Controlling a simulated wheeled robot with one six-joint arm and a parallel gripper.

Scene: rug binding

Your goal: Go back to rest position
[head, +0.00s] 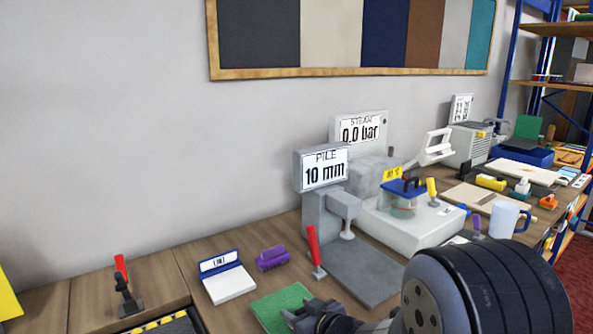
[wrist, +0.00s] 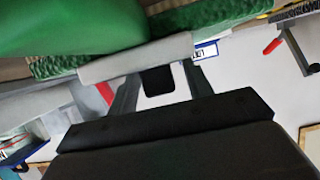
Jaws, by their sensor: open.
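My gripper (head: 312,314) is low at the bottom of the head view, over the near part of the bench and beside a green rug piece (head: 277,305). My arm covers part of the bench there. In the wrist view the two dark fingers of my gripper (wrist: 160,78) are apart, with no object clearly held between them. Green pile (wrist: 150,50) with a pale grey strip (wrist: 135,58) along it lies just beyond the fingertips. I cannot tell whether the fingers touch it.
The pile gauge (head: 325,215) with a red lever (head: 314,250) stands close beyond my gripper. Another red-handled lever (head: 124,280) stands left.

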